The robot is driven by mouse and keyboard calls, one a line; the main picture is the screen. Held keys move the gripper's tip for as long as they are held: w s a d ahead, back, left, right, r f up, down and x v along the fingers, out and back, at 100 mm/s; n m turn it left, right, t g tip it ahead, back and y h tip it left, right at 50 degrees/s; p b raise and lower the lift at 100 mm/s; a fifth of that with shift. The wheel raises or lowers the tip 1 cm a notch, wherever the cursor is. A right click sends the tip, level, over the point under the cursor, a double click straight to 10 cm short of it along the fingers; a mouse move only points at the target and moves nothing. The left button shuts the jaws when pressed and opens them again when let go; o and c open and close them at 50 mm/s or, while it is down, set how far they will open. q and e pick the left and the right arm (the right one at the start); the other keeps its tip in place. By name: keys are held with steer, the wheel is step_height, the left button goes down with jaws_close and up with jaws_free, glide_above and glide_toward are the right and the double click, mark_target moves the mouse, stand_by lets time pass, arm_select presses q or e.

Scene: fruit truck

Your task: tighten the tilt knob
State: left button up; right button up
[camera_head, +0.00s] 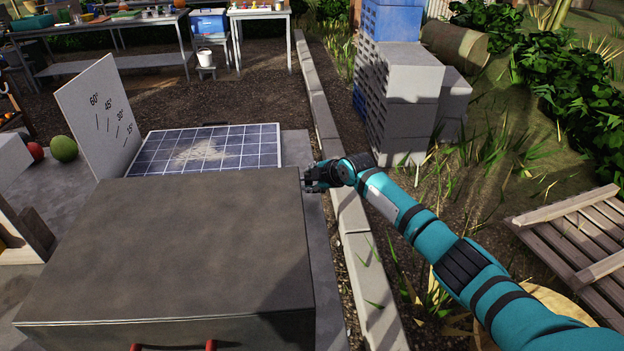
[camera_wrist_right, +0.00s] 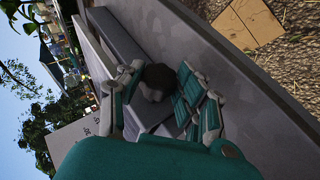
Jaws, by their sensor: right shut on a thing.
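My right gripper (camera_head: 312,179) is at the right far corner of a large grey-brown box top, beside the tilted solar panel (camera_head: 252,147). In the right wrist view, its fingers (camera_wrist_right: 160,97) are closed around a dark round knob (camera_wrist_right: 158,77), which shows between them. In the head view the knob is hidden by the gripper and the box. The panel has a pale dusty patch in its middle. A white angle board (camera_head: 92,120) marked 60°, 45°, 30° and 15° stands at the panel's left. My left gripper is out of view.
The grey-brown box (camera_head: 180,240) fills the near middle. A concrete kerb (camera_head: 335,150) runs along the right of the platform. Stacked crates (camera_head: 400,75) stand beyond it, and a wooden pallet (camera_head: 580,235) lies at the right. Melons (camera_head: 64,149) lie at the left.

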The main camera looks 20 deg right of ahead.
steer(key=shift+r, duration=0.1)
steer(key=o, duration=1.1)
steer(key=shift+o, duration=0.2)
steer(key=shift+d, duration=0.1)
steer(key=v, duration=1.2)
